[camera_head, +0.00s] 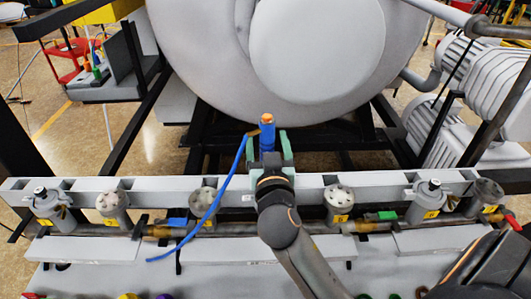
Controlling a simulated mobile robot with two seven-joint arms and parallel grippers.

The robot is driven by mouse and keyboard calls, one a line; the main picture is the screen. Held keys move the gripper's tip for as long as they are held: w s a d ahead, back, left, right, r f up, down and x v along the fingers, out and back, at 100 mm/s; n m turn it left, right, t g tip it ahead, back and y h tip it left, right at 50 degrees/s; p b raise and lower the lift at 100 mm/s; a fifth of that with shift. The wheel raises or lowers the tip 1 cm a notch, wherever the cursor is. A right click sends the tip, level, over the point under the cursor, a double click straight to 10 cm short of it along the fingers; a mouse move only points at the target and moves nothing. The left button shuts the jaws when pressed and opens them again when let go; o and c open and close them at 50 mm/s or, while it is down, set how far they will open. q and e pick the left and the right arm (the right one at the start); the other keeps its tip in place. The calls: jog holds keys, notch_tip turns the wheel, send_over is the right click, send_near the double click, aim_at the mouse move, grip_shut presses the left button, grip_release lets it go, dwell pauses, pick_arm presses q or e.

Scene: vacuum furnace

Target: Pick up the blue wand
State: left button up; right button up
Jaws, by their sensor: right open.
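The blue wand (267,137) is a short upright blue cylinder with an orange tip, at the middle of the head view in front of the furnace. A blue hose (216,203) runs from its top down to the lower left. My right gripper (269,146) is at the wand, open, with one greenish finger to each side of it. I cannot tell whether the fingers touch it. The gripper and wrist hide the wand's lower part. My left gripper is not in view.
A grey rail (375,182) with several valves and flanges crosses below the wand. The big round grey furnace (200,60) rises behind on a black frame. Grey pumps (455,80) stand at the right. A red cart (66,60) is at the far left.

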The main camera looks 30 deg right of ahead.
jog(key=shift+w, duration=0.1)
jog(key=shift+r, duration=0.1)
jog(key=shift+a, duration=0.1)
jog(key=shift+c, duration=0.6)
grip_shut()
dwell(0.6)
